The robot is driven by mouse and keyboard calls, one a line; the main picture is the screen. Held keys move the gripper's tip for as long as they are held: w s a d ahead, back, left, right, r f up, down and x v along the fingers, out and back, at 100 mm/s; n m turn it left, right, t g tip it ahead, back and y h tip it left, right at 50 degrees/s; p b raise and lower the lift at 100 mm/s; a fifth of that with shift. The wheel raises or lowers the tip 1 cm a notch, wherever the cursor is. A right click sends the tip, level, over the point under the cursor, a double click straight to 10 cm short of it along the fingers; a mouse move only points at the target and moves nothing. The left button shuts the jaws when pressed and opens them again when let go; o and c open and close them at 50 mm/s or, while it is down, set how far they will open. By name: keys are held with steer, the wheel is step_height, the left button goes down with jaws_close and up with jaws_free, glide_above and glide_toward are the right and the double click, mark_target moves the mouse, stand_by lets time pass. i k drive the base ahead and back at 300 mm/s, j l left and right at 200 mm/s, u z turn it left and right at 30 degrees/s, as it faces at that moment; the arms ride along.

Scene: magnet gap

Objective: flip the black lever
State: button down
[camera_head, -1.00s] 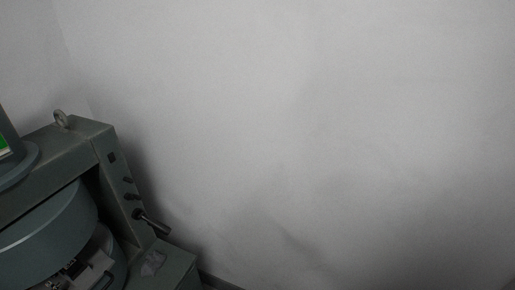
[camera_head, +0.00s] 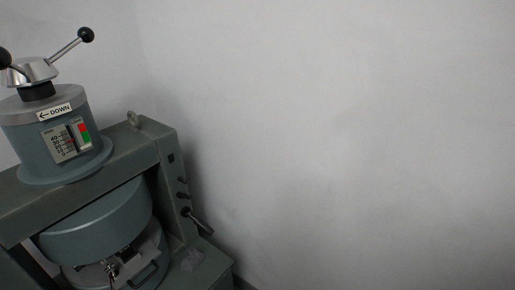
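A black lever (camera_head: 197,221) sticks out from the right side post of a grey-green magnet machine (camera_head: 166,190). It slopes down to the right, and its thicker end is away from the post. Two more levers with black ball ends show on the silver hub (camera_head: 31,70) at the top; one ball (camera_head: 86,34) points up to the right, the other is at the left edge. My gripper is not in view.
A cylinder with a "DOWN" label (camera_head: 55,112) and a scale stands on the machine's top beam. A large drum (camera_head: 97,228) hangs below the beam. A bare pale wall (camera_head: 350,130) fills the right side.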

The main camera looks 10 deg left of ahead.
mark_target(200, 223)
steer(key=i+j, duration=0.25)
steer(key=i, duration=0.2)
steer(key=i+j, duration=0.2)
steer(key=i, duration=0.25)
